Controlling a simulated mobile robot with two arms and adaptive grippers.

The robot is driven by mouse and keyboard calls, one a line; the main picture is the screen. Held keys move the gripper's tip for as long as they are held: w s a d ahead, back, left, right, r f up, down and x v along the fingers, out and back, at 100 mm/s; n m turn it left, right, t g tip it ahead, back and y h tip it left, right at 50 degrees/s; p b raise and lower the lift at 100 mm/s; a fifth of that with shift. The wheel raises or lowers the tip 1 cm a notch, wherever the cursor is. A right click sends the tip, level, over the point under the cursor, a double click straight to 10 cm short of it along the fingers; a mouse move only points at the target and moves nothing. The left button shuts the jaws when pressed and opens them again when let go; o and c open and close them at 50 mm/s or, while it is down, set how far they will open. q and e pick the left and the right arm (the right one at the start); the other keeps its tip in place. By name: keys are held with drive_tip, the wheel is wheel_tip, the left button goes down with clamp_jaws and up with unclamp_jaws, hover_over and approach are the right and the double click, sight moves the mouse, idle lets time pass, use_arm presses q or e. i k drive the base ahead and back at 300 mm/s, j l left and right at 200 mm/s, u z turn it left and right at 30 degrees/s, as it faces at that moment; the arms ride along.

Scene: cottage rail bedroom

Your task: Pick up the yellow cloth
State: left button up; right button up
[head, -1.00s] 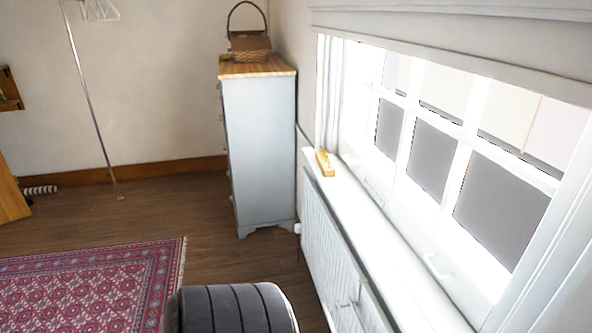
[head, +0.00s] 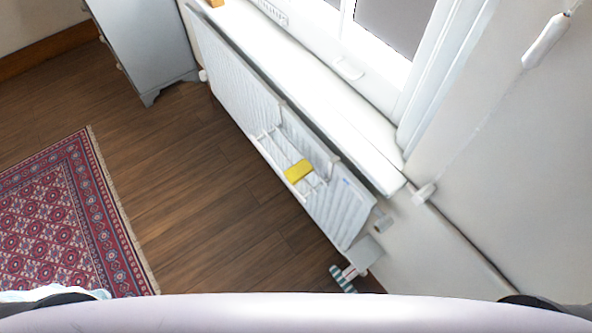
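A small yellow cloth (head: 299,171) hangs over the bars of a white drying rack (head: 270,143) in the head view, right of the middle. The rack is hooked on the front of the white radiator (head: 228,75) under the window. Neither of my grippers can be made out. Only pale and dark parts of my own body show along the bottom edge.
The white window sill (head: 310,85) runs above the radiator. A grey-blue chest of drawers (head: 150,45) stands at the upper left. A red patterned rug (head: 60,215) lies at left. A striped item (head: 343,279) is below the radiator's near end. Bare wooden floor lies between.

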sight(297, 172)
drive_tip(key=z, duration=0.4)
drive_tip(key=i+j+z, duration=0.1)
drive_tip(key=j+z, duration=0.2)
drive_tip(key=z, duration=0.15)
drive_tip(key=j+z, duration=0.4)
drive_tip(key=i+j+z, duration=0.1)
drive_tip(key=j+z, duration=0.2)
drive_tip(key=z, duration=0.15)
drive_tip(key=j+z, duration=0.3)
drive_tip(key=z, duration=0.15)
drive_tip(key=k, duration=0.05)
